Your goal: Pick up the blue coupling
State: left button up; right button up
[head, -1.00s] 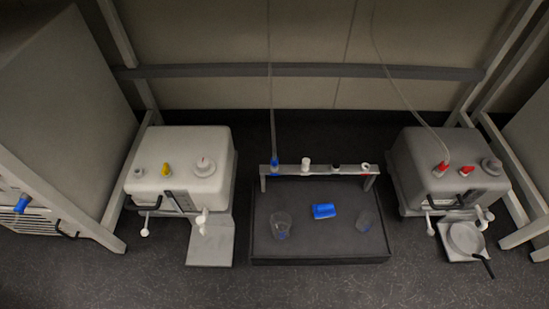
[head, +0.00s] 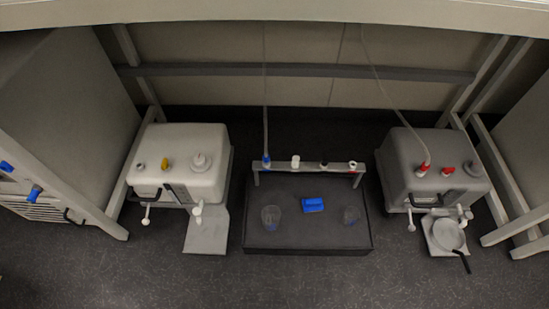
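A blue coupling (head: 266,161) sits at the left end of a small grey rack (head: 312,168), at the lower end of a thin hose hanging from above. The rack stands at the back of a dark low platform (head: 308,238). Other blue pieces show too: a blue block (head: 313,205) lying on the platform and a blue fitting (head: 35,192) on the cabinet at the left. Neither of my grippers is in view.
Clear cups (head: 271,218) (head: 351,215) stand on the platform. A white box unit (head: 180,150) is at left, a grey one (head: 432,172) with red fittings at right. A pale bench edge (head: 280,14) crosses the top. The floor in front is clear.

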aim_at(266, 160)
jog(key=i+l, duration=0.1)
jog(key=l, duration=0.6)
jog(key=l+u, duration=0.1)
jog(key=l, duration=0.6)
jog(key=u, duration=1.3)
jog(key=i+u, duration=0.25)
jog(key=i, duration=0.3)
